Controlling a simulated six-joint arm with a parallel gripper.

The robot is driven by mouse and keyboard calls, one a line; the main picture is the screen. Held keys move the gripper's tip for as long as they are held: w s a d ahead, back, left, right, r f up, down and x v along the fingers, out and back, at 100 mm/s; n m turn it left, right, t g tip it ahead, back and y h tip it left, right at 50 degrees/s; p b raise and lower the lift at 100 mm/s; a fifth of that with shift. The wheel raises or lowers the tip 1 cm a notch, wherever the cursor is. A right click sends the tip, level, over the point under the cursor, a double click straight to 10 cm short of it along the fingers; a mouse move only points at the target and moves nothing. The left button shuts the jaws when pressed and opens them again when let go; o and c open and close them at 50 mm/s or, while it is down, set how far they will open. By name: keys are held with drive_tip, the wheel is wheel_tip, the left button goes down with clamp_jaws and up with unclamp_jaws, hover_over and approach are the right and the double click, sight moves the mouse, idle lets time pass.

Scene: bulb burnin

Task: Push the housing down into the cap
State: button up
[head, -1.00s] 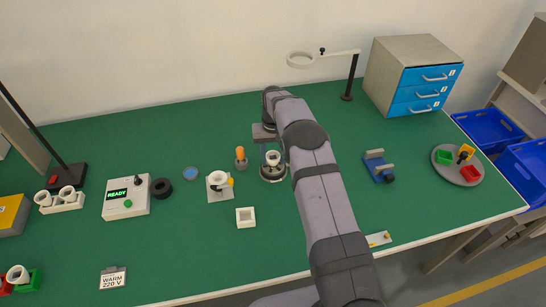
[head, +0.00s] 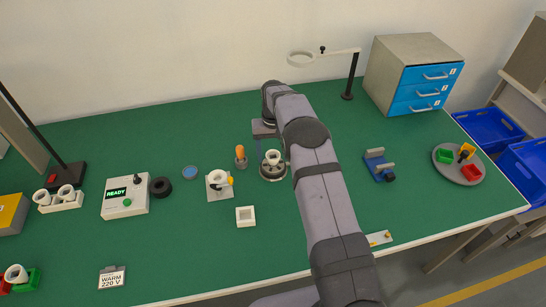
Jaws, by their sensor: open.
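A small white housing (head: 273,156) stands upright at the round dark-rimmed holder (head: 272,177) near the middle of the bench. The cap cannot be made out separately at this size, and I cannot tell how deep the housing sits. My gripper (head: 265,149) is open, just behind and above the housing, pointing down. My arm reaches in from the front right and hides part of the gripper. I see no clear contact between the gripper and the housing.
Left of the holder are an orange-topped piece (head: 240,157), a stand with a white cup (head: 217,178) and a white square frame (head: 245,216). A control box (head: 125,202) reads READY. A blue clamp (head: 379,166) and a grey plate (head: 446,170) lie to the right.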

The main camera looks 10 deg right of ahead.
wheel_tip(320, 180, up, 6)
drive_tip(key=shift+f+b, duration=0.1)
drive_tip(key=shift+b, duration=0.75)
drive_tip(key=s+a+r, duration=0.1)
drive_tip(key=s+r, duration=0.2)
drive_tip(key=s, duration=0.5)
drive_tip(key=s+r, duration=0.2)
drive_tip(key=s, duration=0.7)
drive_tip(key=s+f+n, duration=0.1)
drive_tip(key=s+f, duration=0.1)
drive_tip(key=s, duration=1.6)
drive_tip(key=shift+s+a+f, duration=0.25)
drive_tip(key=shift+f, duration=0.1)
